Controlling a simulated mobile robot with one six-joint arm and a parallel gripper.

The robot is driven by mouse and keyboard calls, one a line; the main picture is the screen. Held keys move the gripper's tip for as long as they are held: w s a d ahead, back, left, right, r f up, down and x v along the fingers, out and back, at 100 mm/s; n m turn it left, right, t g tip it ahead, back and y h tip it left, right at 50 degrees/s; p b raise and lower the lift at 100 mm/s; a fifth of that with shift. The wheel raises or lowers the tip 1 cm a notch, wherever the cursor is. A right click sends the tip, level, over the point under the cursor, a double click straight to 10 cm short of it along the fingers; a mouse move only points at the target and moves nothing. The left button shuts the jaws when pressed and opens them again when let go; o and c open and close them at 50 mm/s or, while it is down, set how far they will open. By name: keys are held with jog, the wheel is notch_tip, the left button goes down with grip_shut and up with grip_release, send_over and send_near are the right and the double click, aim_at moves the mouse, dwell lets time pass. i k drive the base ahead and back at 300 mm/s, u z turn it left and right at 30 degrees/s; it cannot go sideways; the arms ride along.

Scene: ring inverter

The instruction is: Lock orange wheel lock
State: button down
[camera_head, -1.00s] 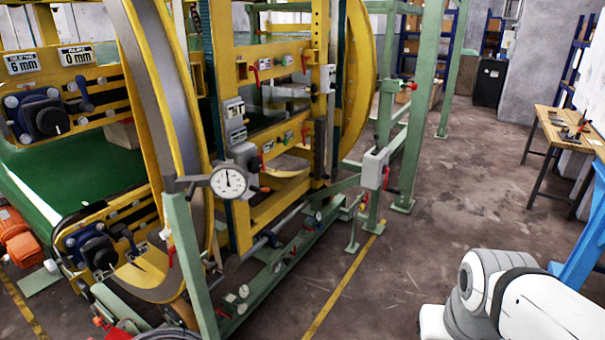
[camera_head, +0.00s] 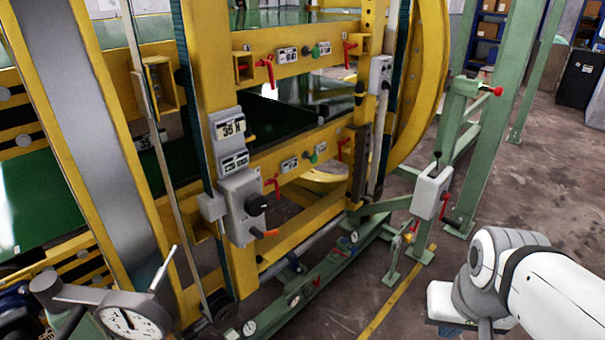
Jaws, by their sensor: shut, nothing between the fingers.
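A small orange handle (camera_head: 265,233) sticks out low on a grey control box (camera_head: 240,195) on the yellow frame, left of centre in the head view. A round black knob (camera_head: 257,205) is just above it on the same box. I cannot tell from here whether the orange lock is engaged. My white and grey arm (camera_head: 545,285) is at the lower right, well apart from the box. My gripper's fingers do not show.
A dial gauge (camera_head: 130,318) on a grey bracket stands in the near left. A green post (camera_head: 508,120) and a grey box with a red lever (camera_head: 430,192) stand right of the frame. A green floor rail (camera_head: 315,285) runs along its base. Floor is open at lower right.

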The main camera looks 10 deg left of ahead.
aim_at(256, 233)
jog(key=u, duration=0.35)
jog(key=i, duration=1.05)
jog(key=u, duration=0.45)
jog(key=k, duration=0.95)
jog(key=u, duration=0.15)
jog(key=i, duration=0.95)
jog(key=z, duration=0.1)
